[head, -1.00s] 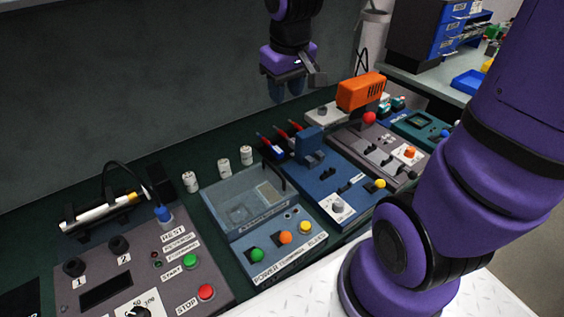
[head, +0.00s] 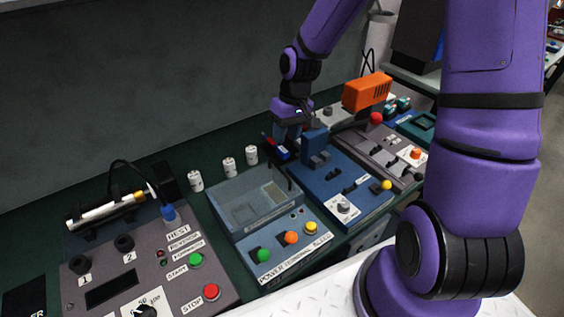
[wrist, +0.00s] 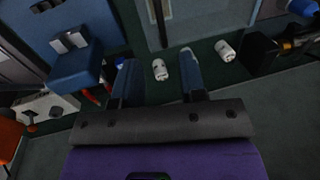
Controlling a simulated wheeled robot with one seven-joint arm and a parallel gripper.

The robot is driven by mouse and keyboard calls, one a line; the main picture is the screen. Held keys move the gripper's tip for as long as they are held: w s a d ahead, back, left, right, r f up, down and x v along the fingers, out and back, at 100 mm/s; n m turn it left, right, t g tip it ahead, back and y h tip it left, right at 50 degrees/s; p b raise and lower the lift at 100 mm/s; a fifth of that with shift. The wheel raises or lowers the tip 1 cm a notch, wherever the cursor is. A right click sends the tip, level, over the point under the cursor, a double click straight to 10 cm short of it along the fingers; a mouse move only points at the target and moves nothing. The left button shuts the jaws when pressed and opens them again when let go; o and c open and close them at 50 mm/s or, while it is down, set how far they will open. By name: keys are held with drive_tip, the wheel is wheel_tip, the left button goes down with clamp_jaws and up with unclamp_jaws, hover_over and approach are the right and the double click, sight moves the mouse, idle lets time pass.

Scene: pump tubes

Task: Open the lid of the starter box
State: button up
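The box with a clear greyish lid (head: 236,197) and green, orange and yellow buttons looks like the starter box; its lid is down. A dark handle (head: 289,178) stands at the lid's right edge. It also shows in the wrist view (wrist: 161,22) at the top, beyond my fingers. My gripper (head: 287,136) is behind the box's back right corner, above the bench near the blue device. In the wrist view my gripper (wrist: 161,74) has its two fingers apart, with nothing held between them. The fingertips are apart from the handle.
Small white cylinders (head: 229,168) stand behind the box; one (wrist: 160,69) shows between my fingers. A blue device (head: 314,150) with a raised block and red-tipped leads is close to the gripper. A grey control panel (head: 140,262) lies left. An orange-topped device (head: 367,92) stands right.

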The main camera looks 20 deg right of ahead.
sight(279, 167)
drive_tip(key=f, duration=0.3)
drive_tip(key=a+f, duration=0.1)
drive_tip(key=f, duration=0.5)
drive_tip(key=shift+s+a+f, duration=0.2)
drive_tip(key=shift+a, duration=0.2)
clamp_jaws()
